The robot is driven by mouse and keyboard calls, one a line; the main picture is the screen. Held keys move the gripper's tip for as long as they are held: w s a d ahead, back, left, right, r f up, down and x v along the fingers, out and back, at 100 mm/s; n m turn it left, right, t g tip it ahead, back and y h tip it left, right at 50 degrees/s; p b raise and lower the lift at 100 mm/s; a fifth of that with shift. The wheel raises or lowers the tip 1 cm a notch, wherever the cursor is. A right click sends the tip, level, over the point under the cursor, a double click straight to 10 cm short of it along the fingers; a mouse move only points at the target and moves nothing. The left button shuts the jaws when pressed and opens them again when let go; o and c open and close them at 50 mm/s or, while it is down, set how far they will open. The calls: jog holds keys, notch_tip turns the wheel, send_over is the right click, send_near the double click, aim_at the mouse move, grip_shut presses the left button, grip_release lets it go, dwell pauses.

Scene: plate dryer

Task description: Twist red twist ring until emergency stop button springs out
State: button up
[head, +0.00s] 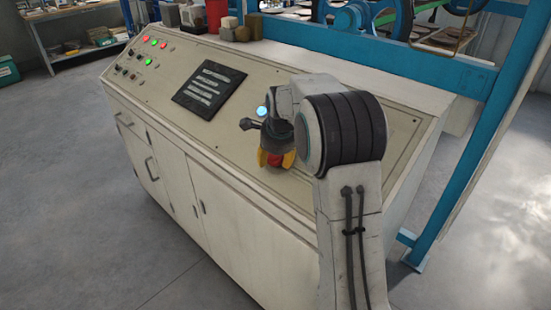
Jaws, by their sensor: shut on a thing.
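The red twist ring (275,160) of the emergency stop button shows as a small red patch on the sloped top of the cream control console. My gripper (274,158), with yellow fingertips, points down at it and is shut on it. The fingers sit on both sides of the red part. My arm and gripper hide most of the button, so I cannot tell whether it is pressed in or out.
The console (180,145) has a dark panel (209,89) and several lit buttons to the left of my gripper. A blue frame (485,130) stands behind at the right. Small blocks (229,29) stand on the back ledge. The grey floor (70,200) is clear at front left.

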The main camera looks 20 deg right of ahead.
jog(key=o, duration=0.7)
jog(key=shift+w+a+r, duration=0.1)
jog(key=shift+w+r, duration=0.1)
jog(key=o, duration=0.3)
jog(key=shift+a, duration=0.15)
jog(key=shift+o, duration=0.8)
jog(key=shift+f, duration=0.1)
jog(key=d+v, duration=0.1)
jog(key=v, duration=1.1)
jog(key=shift+s+a, duration=0.15)
jog(key=shift+a, duration=0.3)
